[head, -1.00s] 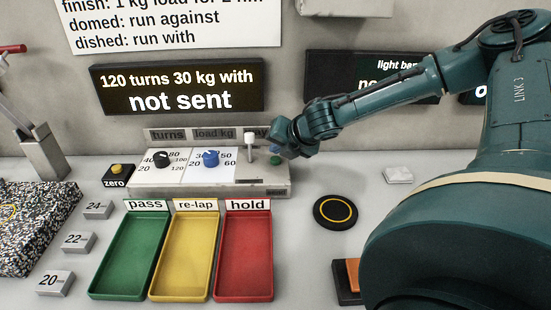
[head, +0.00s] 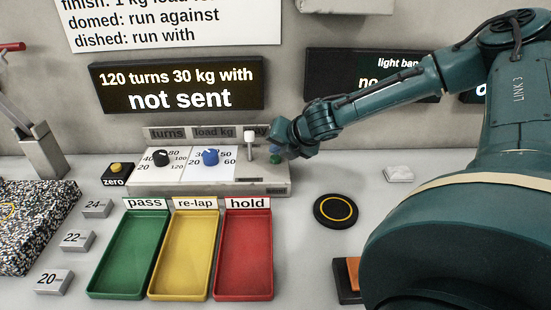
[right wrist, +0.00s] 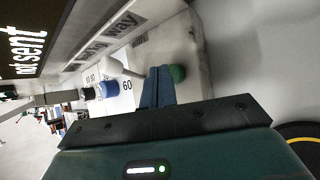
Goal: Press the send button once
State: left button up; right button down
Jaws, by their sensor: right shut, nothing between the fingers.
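The control box (head: 225,184) stands on the bench against the wall. A green button (head: 276,161), likely the send button, is at its right end; it also shows in the right wrist view (right wrist: 178,73). My right gripper (head: 274,151) is shut and empty. Its fingertips (right wrist: 158,70) are right at the green button, partly covering it in the head view. I cannot tell whether they touch it. The display (head: 178,88) reads "120 turns 30 kg with not sent". My left gripper is not in view.
A white-capped lever (head: 250,143) stands close left of my right fingers. A blue knob (head: 211,157) and a black knob (head: 161,158) are further left. Green, yellow and red trays (head: 245,296) lie in front. A black disc with a yellow ring (head: 336,211) lies to the right.

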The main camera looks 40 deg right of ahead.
jog(key=shift+f, duration=0.3)
dwell(0.4)
jog(key=shift+f+b, duration=0.4)
jog(key=shift+b, duration=0.1)
jog(key=shift+r, duration=0.1)
dwell(0.4)
jog(key=shift+r+p, duration=0.5)
jog(key=shift+p, duration=0.1)
jog(key=shift+r+p, duration=0.4)
